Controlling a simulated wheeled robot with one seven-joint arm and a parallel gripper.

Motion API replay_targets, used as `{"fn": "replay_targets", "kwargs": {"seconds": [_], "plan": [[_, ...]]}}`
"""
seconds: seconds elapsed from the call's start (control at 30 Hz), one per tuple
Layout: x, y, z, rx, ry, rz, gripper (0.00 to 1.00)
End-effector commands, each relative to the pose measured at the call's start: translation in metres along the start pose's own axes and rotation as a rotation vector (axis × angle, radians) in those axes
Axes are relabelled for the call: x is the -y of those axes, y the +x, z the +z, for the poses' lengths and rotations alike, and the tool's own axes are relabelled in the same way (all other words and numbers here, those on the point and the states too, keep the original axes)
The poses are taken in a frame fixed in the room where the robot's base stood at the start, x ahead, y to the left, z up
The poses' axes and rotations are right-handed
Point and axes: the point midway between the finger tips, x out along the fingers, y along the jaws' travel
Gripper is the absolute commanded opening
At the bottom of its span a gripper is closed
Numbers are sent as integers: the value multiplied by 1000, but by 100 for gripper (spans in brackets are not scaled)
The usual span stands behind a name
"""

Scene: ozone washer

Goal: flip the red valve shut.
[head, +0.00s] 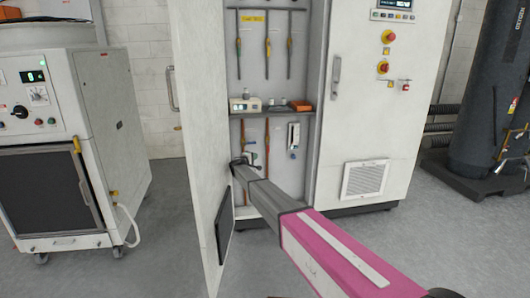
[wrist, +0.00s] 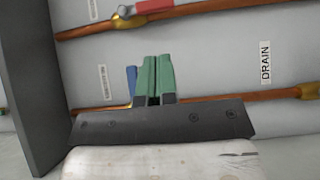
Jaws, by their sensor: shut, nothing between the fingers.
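The red valve handle (wrist: 155,5) shows at the top of the wrist view, partly cut off by the frame edge. It lies roughly along a copper pipe (wrist: 205,8), beside a brass valve body (wrist: 128,20). My gripper (wrist: 152,62) has its green fingers together, with nothing between them. In the picture the fingertips sit below the red handle, apart from it. In the head view my gripper (head: 240,161) reaches into the lower part of the open cabinet; its fingers and the red handle are too small to make out there.
A blue handle (wrist: 131,80) stands just left of my fingers, by a second copper pipe (wrist: 285,94). A DRAIN label (wrist: 265,62) is to the right. The open cabinet door (head: 200,140) stands close left of my arm. A shelf (head: 272,112) is above.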

Motion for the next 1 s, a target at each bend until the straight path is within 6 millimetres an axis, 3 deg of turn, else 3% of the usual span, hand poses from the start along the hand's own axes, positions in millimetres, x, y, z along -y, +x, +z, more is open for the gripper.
{"fn": "replay_targets", "kwargs": {"seconds": [0.47,1.0], "plan": [[0,9,1,2,0,-1,0],[0,89,0,2,0,-1,0]]}}
